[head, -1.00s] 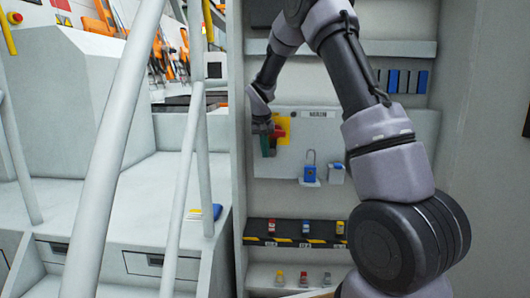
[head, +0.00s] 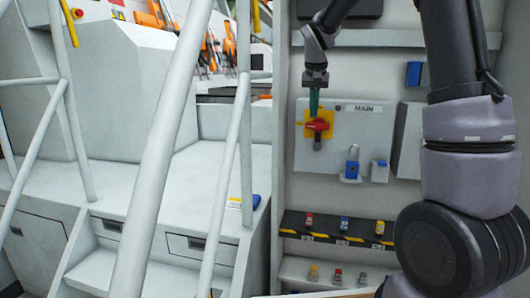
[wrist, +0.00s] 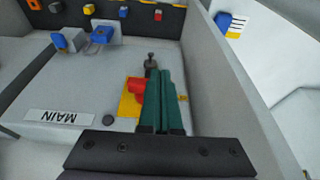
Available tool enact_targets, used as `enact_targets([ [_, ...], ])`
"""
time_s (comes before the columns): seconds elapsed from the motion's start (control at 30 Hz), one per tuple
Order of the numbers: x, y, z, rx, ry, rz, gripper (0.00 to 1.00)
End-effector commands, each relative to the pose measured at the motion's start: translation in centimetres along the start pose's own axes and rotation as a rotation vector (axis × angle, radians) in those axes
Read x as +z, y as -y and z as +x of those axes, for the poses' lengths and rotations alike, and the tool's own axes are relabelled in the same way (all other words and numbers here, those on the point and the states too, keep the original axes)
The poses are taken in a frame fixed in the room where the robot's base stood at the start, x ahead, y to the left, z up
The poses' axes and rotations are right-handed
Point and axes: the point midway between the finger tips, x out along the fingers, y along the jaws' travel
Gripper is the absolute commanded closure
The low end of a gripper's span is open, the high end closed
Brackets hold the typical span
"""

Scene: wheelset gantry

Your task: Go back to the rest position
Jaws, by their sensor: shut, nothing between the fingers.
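My gripper (head: 314,108) hangs fingers down on my arm in front of the cabinet panel in the head view. Its two green fingers are shut together and hold nothing; in the wrist view the gripper (wrist: 162,78) overlaps the yellow plate. The red switch handle (head: 317,125) on its yellow plate (head: 307,116) is just below the fingertips in the head view. The red handle (wrist: 137,87) lies left of the fingers in the wrist view. I cannot tell whether fingers and handle touch.
Below are a striped shelf (head: 325,227) with small coloured parts and a lower shelf. A pale handrail (head: 165,150) and steps stand left.

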Motion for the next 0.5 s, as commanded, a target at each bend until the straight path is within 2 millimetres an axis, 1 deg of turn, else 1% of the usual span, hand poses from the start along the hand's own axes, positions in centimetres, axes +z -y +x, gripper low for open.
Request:
enact_targets([
  [0.03,1.4,-1.3,-2.3,-0.030,-0.014,0.014,1.00],
  [0.1,3.6,-2.7,-4.7,-0.070,-0.028,0.028,1.00],
  [0.17,5.6,-3.9,-6.5,-0.103,-0.042,0.038,1.00],
  [0.2,7.0,-4.6,-7.5,-0.124,-0.050,0.046,1.00],
  [0.27,9.2,-5.7,-9.0,-0.155,-0.067,0.054,1.00],
  [0.3,10.6,-6.3,-9.8,-0.175,-0.079,0.060,1.00],
  [0.37,12.9,-7.2,-10.9,-0.204,-0.096,0.068,1.00],
  [0.4,14.5,-7.8,-11.6,-0.222,-0.110,0.074,1.00],
  [0.47,16.8,-8.6,-12.2,-0.248,-0.131,0.081,1.00],
  [0.5,18.2,-9.1,-12.6,-0.265,-0.145,0.087,1.00],
])
